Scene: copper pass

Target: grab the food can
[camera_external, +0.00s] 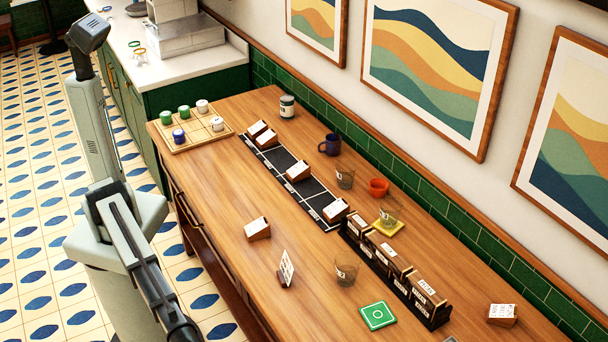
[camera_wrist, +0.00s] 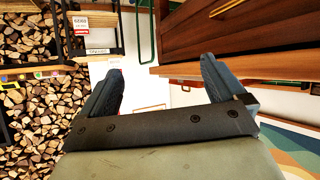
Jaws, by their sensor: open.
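A small dark green can with a white label (camera_external: 287,107) stands upright at the far end of the wooden table, near the tiled wall; it looks like the food can. My gripper (camera_wrist: 160,80) shows only in the wrist view, with its two dark fingers spread wide and nothing between them. In the external view my arm is at the left and bottom, beside the table, and the gripper is out of frame. The can does not show in the wrist view, which looks at a wooden edge and stacked firewood.
A wooden grid tray (camera_external: 190,140) with several small green, white and blue pieces sits left of the can. A black gridded mat (camera_external: 279,163) with card blocks, a blue mug (camera_external: 330,144), glasses, an orange cup (camera_external: 379,187) and a dark rack (camera_external: 395,268) line the table. The front-left tabletop is mostly clear.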

